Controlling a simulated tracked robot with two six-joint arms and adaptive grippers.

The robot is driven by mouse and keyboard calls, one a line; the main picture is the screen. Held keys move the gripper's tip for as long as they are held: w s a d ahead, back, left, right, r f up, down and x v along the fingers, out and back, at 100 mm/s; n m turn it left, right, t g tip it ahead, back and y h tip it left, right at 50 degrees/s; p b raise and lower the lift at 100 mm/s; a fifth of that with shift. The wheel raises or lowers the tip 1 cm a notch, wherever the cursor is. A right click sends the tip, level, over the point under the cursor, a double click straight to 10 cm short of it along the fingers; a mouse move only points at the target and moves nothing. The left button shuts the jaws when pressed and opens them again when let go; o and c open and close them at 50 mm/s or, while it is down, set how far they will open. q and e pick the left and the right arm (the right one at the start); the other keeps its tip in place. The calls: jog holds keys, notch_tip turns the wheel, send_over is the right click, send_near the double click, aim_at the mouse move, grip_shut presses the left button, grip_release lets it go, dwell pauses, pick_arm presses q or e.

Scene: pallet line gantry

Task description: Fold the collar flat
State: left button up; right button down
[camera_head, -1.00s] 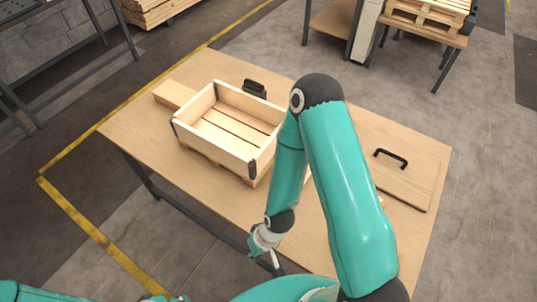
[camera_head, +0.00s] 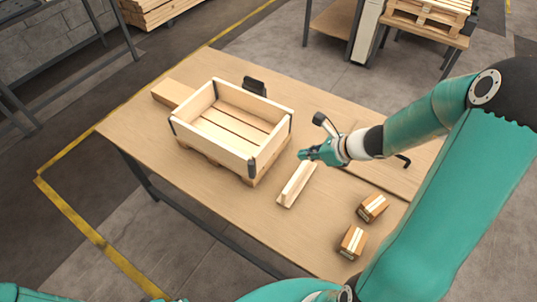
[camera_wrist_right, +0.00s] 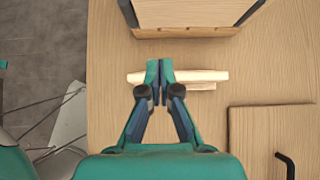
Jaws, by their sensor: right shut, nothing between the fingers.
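The collar (camera_head: 208,142) is a pale wooden rectangular frame with dark metal corner hinges. It stands opened out as a box on a low slatted pallet (camera_head: 258,172) on the table. Its near corner end shows at the top of the right wrist view (camera_wrist_right: 185,12). My right gripper (camera_head: 304,155) is shut and empty, to the right of the collar and apart from it. In the right wrist view my right gripper (camera_wrist_right: 160,66) shows its fingertips together in front of a pale wooden strip. My left gripper is not in view; only a bit of my left arm shows.
The pale wooden strip (camera_head: 297,184) lies on the table (camera_head: 240,205) near my right gripper. Two small taped boxes (camera_head: 373,207) (camera_head: 353,241) stand near the right edge. A wooden block (camera_head: 172,93) and a dark object (camera_head: 254,86) lie behind the collar. A board with a black handle (camera_head: 403,161) is partly covered.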

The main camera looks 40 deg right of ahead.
jog(key=b, duration=0.2)
send_near(264, 154)
notch_tip(264, 154, down, 3)
jog(key=shift+w+a+f+p, duration=0.15)
jog(key=shift+w+a, duration=0.15)
jog(key=shift+w, duration=0.35)
jog(key=shift+w+a+f+p, duration=0.1)
jog(key=shift+w+a+p, duration=0.15)
jog(key=shift+w, duration=0.35)
jog(key=shift+w+a+f+p, duration=0.1)
jog(key=shift+w+a, duration=0.2)
jog(key=shift+w, duration=0.35)
